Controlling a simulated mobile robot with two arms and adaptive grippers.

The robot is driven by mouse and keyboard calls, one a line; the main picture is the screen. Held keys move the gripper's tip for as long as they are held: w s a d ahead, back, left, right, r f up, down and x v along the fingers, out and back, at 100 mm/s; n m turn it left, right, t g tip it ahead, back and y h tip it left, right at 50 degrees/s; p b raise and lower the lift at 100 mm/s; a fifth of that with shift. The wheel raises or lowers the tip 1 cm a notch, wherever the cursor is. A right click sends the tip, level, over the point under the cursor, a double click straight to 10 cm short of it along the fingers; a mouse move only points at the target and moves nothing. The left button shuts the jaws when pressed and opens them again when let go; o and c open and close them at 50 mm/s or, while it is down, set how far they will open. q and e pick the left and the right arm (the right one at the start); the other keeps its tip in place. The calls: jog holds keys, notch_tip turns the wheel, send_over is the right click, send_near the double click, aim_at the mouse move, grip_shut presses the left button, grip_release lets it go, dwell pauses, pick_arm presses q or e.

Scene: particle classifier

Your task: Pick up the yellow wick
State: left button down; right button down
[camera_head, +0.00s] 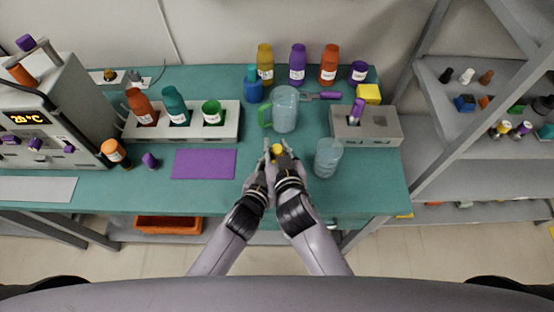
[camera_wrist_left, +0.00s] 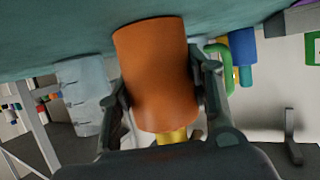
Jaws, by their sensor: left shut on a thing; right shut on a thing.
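My left gripper (camera_head: 268,154) and right gripper (camera_head: 281,151) are close together above the middle front of the bench. In the left wrist view, the left gripper's fingers (camera_wrist_left: 162,97) are shut on an orange cylinder (camera_wrist_left: 155,72). A small yellow piece, apparently the yellow wick (camera_wrist_left: 171,136), shows at the lower end of the cylinder in that view. The same yellow piece (camera_head: 278,149) shows between the two grippers in the head view. My right gripper is shut at the yellow piece; its exact contact is hidden. The orange cylinder is mostly hidden in the head view.
A handled glass beaker (camera_head: 285,108) stands behind the grippers, and another beaker (camera_head: 327,158) stands close to their right. A grey holder (camera_head: 372,128) is farther right. A purple mat (camera_head: 204,163) lies to the left. Several bottles line the back.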

dwell(0.3)
notch_tip(320, 180, up, 10)
jog(key=shift+r, duration=0.1)
pick_arm(q)
jog(key=c, duration=0.7)
grip_release()
jog(key=shift+s, duration=0.1)
jog(key=v, duration=1.2)
jog(key=shift+r, duration=0.1)
